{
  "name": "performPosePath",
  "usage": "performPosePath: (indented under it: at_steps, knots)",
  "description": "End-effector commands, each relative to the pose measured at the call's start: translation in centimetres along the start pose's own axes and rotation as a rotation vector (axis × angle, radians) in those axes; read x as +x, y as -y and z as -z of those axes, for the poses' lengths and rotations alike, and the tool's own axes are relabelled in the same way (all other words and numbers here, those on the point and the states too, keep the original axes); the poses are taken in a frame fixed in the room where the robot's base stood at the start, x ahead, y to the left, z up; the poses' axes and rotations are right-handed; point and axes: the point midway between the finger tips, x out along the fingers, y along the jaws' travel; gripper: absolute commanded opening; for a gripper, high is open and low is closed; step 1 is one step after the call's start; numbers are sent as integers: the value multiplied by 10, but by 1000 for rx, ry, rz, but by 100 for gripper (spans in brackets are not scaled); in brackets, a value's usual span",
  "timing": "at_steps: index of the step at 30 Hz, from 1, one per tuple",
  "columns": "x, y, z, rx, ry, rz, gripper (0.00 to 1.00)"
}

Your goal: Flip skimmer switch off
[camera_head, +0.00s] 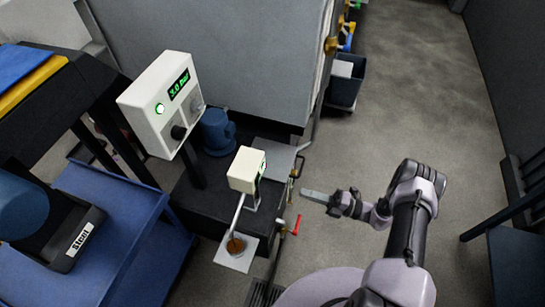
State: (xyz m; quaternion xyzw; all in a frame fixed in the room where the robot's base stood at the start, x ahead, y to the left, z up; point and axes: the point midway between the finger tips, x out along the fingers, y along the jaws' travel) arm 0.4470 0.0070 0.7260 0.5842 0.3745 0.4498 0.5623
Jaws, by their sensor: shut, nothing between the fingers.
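A small cream box (244,170), which looks like the skimmer unit, stands on the dark tank (208,206). A small dark and green detail shows on its right side; I cannot make out a switch lever or its position. A pale strip (238,216) slants down from the box toward a round brown spot (235,245) on a white sheet. My gripper (306,193) is shut and empty, pointing left. It is to the right of the cream box, apart from it in the picture.
A white control box (165,105) shows "3.0 bar", a lit green light and a black knob. A blue pump (217,132) stands behind the cream box. A red-handled valve (296,225) is just below my gripper. A blue cart (120,225) is left; open floor (425,95) lies right.

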Motion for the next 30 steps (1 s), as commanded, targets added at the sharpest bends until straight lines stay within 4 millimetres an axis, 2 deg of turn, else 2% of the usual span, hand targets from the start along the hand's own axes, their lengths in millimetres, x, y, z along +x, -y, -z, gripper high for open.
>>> performPosePath:
  at_steps: [3,11,14,17,30]
  knots:
    - [-2,8,3,38,30,-18,0]
    - [-2,9,4,39,29,-18,0]
    - [4,8,4,39,26,-18,0]
    - [20,8,4,39,24,-17,0]
    - [113,8,2,38,23,-17,0]
